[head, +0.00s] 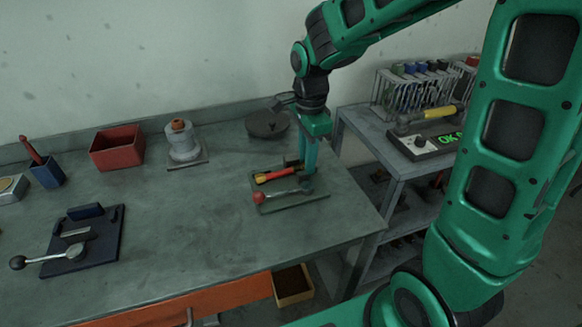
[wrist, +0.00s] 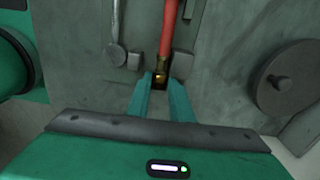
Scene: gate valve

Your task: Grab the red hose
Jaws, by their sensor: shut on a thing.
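The red hose (head: 282,173) lies on a small plate (head: 292,204) near the right end of the bench, with a yellow part at its left end. In the wrist view the red hose (wrist: 166,32) runs straight away from me and ends in a brass fitting (wrist: 160,68). My gripper (head: 307,184) points down at the hose's right end. In the wrist view the fingertips (wrist: 160,82) are shut on the brass end. A lever with a red knob (head: 258,197) lies beside the hose on the same plate.
A round dark disc (head: 267,124) lies behind my gripper. A white stacked part (head: 183,142), a red bin (head: 117,148) and a dark plate with a lever (head: 85,241) stand farther left. A shelf (head: 374,143) with racked items adjoins on the right. The bench middle is clear.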

